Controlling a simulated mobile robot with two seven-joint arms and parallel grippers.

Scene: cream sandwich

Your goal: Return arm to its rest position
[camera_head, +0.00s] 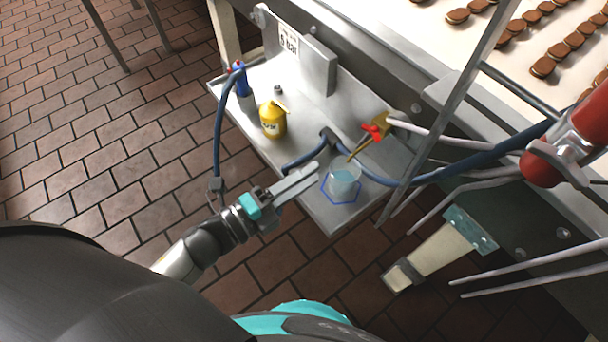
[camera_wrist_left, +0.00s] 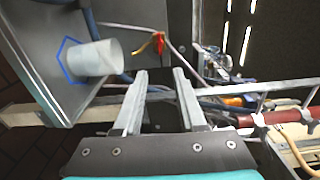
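My left gripper (camera_head: 312,174) reaches in from the left over the front of a metal shelf (camera_head: 308,205). In the left wrist view its two fingers (camera_wrist_left: 158,76) stand apart with nothing held between them. In the left wrist view the cup (camera_wrist_left: 95,60) lies left of the fingers, outside the gap. My right gripper is not in view.
A yellow container (camera_head: 273,120) and a blue bottle (camera_head: 240,80) stand farther back on the shelf. A brass tap with a red handle (camera_head: 372,133) is above the cup. Blue hoses and metal bars crowd the right. Brick floor (camera_head: 110,130) is clear at left.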

